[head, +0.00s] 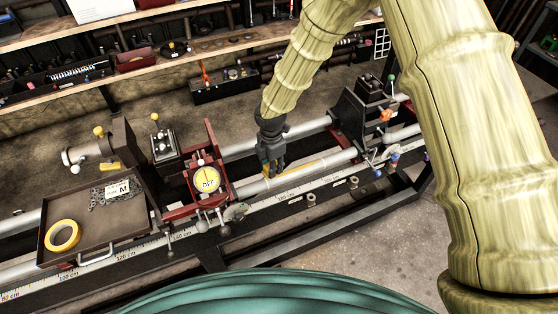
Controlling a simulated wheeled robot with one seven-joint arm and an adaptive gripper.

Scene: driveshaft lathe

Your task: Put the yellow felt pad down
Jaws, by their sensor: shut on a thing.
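My gripper (271,166) is low over the lathe rails, right of the red carriage, with its fingers pointing down. It is shut on a thin yellow strip, which I take to be the yellow felt pad (298,170). The strip extends to the right from the fingers, along the light rail. Its grasped end is hidden by the fingers. I cannot tell whether it touches the rail.
A red carriage with a yellow "OFF" dial (207,180) stands just left of my gripper. A brown tray (113,223) holds a yellow ring (62,235) and a chain (103,198). A dark tailstock block (362,118) stands to the right. Shelves line the back.

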